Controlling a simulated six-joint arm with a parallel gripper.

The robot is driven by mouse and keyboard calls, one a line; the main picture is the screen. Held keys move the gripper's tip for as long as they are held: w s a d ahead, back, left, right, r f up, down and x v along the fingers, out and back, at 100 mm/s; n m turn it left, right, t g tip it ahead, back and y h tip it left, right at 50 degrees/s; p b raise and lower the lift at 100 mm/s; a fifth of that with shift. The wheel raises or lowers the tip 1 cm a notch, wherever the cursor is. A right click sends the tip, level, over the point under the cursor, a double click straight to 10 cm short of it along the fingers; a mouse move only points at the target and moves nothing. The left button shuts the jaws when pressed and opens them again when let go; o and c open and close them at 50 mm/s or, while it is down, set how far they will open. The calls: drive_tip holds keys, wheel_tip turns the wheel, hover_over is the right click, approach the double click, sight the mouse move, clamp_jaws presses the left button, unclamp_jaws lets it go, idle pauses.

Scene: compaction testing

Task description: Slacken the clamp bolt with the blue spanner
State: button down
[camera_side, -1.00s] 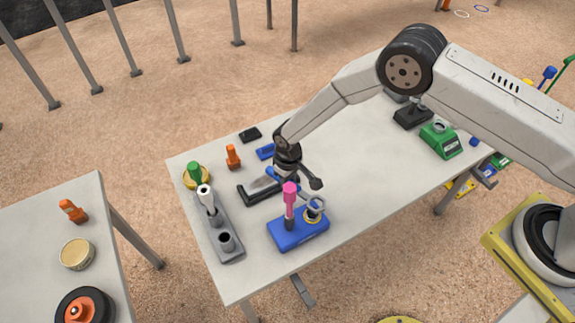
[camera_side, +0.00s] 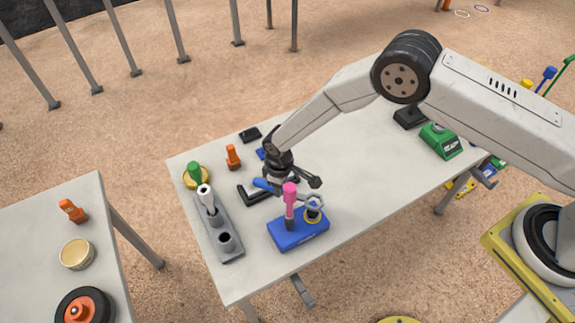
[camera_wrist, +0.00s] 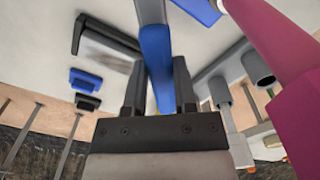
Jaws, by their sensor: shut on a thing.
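The blue spanner (camera_side: 265,184) has a blue handle and a grey shaft with a ring head (camera_side: 313,202). My gripper (camera_side: 280,183) is shut on its handle; the wrist view shows the blue handle (camera_wrist: 157,62) between the two fingers (camera_wrist: 157,90). The ring head is at the clamp bolt (camera_side: 313,216), which has a yellow collar, on the blue block (camera_side: 298,236). I cannot tell whether the ring is fully seated around the bolt. A pink-handled post (camera_side: 290,195) stands on the same block and hides part of the spanner's shaft.
A grey holder (camera_side: 228,248) with a white-topped tool is to the left. A black L-shaped tool (camera_side: 246,195), an orange piece (camera_side: 233,157) and a green-topped piece (camera_side: 194,174) lie nearby. A green device (camera_side: 440,141) is at the right. The table's middle right is clear.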

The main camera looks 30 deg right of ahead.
wheel_tip(320, 180, down, 2)
drive_tip(key=shift+f, duration=0.1)
drive_tip(key=shift+w+d+f, duration=0.1)
drive_tip(key=shift+d, duration=0.1)
drive_tip(key=w+d+f+m, duration=0.1)
drive_tip(key=d+m, duration=0.6)
drive_tip(key=m, duration=0.3)
drive_tip(key=shift+w+d+f, duration=0.2)
drive_tip(key=shift+w+d, duration=0.15)
drive_tip(key=shift+w, duration=0.05)
drive_tip(key=shift+f, duration=1)
idle(2.8)
drive_tip(key=shift+a, duration=0.1)
drive_tip(key=shift+a+n, duration=1.55)
drive_tip(key=shift+n, duration=0.25)
